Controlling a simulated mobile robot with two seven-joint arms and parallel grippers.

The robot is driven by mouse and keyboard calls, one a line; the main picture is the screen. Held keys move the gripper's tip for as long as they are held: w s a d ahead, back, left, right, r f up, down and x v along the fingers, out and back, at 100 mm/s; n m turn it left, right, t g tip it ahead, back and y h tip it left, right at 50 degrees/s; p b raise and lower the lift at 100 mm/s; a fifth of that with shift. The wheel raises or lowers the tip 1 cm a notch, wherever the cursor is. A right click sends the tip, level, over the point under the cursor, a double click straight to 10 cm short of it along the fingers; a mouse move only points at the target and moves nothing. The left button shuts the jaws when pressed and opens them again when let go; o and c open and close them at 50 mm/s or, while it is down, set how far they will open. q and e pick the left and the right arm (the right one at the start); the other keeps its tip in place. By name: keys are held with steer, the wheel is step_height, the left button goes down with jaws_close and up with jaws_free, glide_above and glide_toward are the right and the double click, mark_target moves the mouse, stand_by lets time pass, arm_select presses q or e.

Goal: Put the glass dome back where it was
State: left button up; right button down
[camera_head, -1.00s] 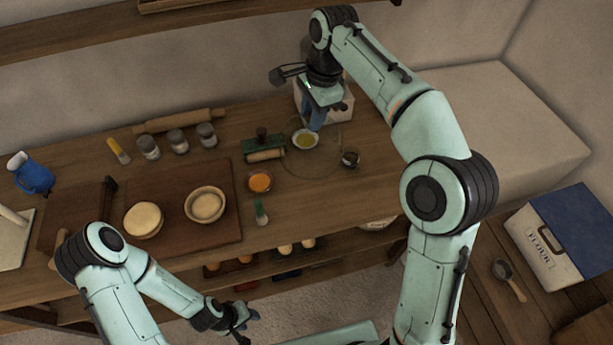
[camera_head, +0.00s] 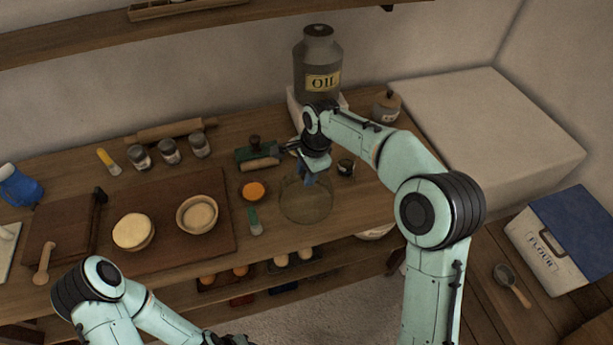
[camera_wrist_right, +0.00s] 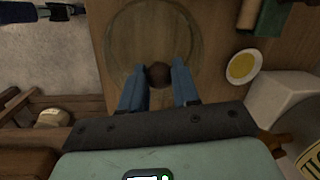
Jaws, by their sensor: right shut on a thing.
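The clear glass dome (camera_head: 306,207) is at the front part of the wooden table, right of the green-topped shaker. My right gripper (camera_head: 308,180) is over it, shut on its dark round knob. In the right wrist view the two blue fingers (camera_wrist_right: 159,78) flank the knob (camera_wrist_right: 158,74), and the dome's round outline (camera_wrist_right: 152,47) extends beyond it. I cannot tell whether the rim touches the table. A small dish of yellow-green contents (camera_wrist_right: 243,67) is outside the dome. My left gripper (camera_head: 233,340) is at the bottom edge, mostly cut off.
A dark small jar (camera_head: 346,167) stands right of the dome; an orange bowl (camera_head: 253,191) and green-topped shaker (camera_head: 254,221) stand left. A green block with a roller (camera_head: 257,157) is behind. The oil can (camera_head: 319,66) stands at the back. The table's front edge is close.

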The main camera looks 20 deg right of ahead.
arm_select(q)
steer(key=shift+s+f, duration=0.1)
arm_select(e)
steer(key=shift+f, duration=0.65)
steer(key=shift+f, duration=0.15)
arm_select(q)
steer(key=shift+f, duration=0.1)
arm_select(e)
steer(key=c, duration=0.8)
jaws_free()
arm_select(q)
steer(key=shift+w+r+p, duration=0.7)
steer(key=shift+w+r, duration=0.2)
steer(key=shift+r, duration=0.15)
arm_select(e)
steer(key=r, duration=0.4)
steer(key=s+d+r, duration=0.1)
steer(key=r, duration=0.7)
steer(key=shift+s+d, duration=0.2)
steer(key=shift+d, duration=0.05)
